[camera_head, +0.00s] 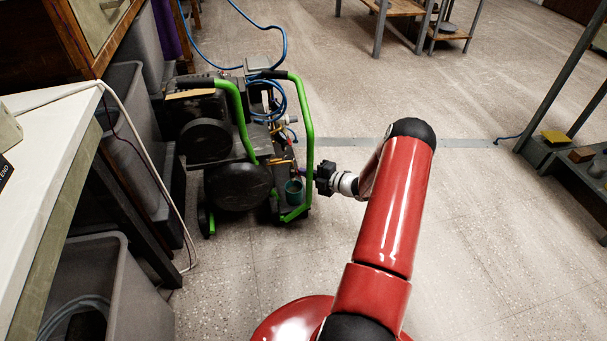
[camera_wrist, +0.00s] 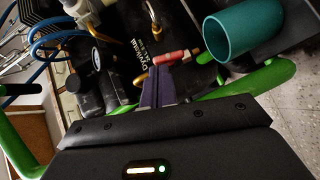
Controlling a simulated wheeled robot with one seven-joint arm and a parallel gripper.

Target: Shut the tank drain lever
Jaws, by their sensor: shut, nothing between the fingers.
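A compressor with black tanks (camera_head: 238,186) and green tube frames stands on the floor left of my arm. In the wrist view a small red-handled part (camera_wrist: 172,57), which looks like the drain lever, lies roughly level across the picture with brass-coloured fittings at its ends. My gripper (camera_wrist: 157,74) is shut and empty, its dark finger tips just below the left part of the red handle; I cannot tell whether they touch. In the head view my gripper (camera_head: 318,178) is at the right side of the compressor, and the lever is not clearly visible there.
A teal cup (camera_wrist: 242,32) sits right of the lever in the wrist view, with a green frame tube (camera_wrist: 245,85) below it. Blue hose (camera_head: 268,22) runs behind the compressor. Grey bins (camera_head: 100,290) and a bench stand left.

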